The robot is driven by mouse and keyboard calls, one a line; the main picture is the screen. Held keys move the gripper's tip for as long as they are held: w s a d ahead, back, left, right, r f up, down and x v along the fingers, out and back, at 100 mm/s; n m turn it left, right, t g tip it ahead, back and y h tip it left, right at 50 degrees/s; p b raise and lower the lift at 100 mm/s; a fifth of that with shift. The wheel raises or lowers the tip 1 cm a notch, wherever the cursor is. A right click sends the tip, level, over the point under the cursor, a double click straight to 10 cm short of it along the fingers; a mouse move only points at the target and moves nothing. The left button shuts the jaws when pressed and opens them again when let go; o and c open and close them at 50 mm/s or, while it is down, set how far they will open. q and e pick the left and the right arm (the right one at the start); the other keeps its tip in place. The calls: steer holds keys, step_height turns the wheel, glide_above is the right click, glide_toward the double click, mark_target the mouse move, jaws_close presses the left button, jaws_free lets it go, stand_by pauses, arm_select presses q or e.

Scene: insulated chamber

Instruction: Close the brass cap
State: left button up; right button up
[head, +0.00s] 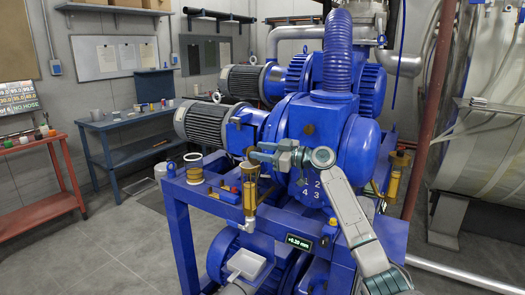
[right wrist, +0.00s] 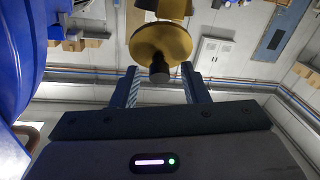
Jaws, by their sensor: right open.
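A round brass cap (right wrist: 165,42) with a dark knob (right wrist: 159,72) fills the top middle of the right wrist view. My right gripper (right wrist: 160,80) is open, with its two fingers on either side of the knob; whether they touch it cannot be told. In the head view my right arm reaches in from the lower right, and my right gripper (head: 256,152) is at the top of an upright brass fitting (head: 250,192) on the blue frame. The cap is largely hidden by the gripper there. My left gripper does not show.
The big blue pump (head: 318,130) stands close behind and right of my right gripper. A brass cylinder (head: 194,174) with a white ring (head: 192,157) stands left on the blue frame. A small display (head: 299,242) is on the front. Open floor (head: 110,240) lies left.

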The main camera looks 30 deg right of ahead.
steer(key=shift+c, duration=0.4)
jaws_close()
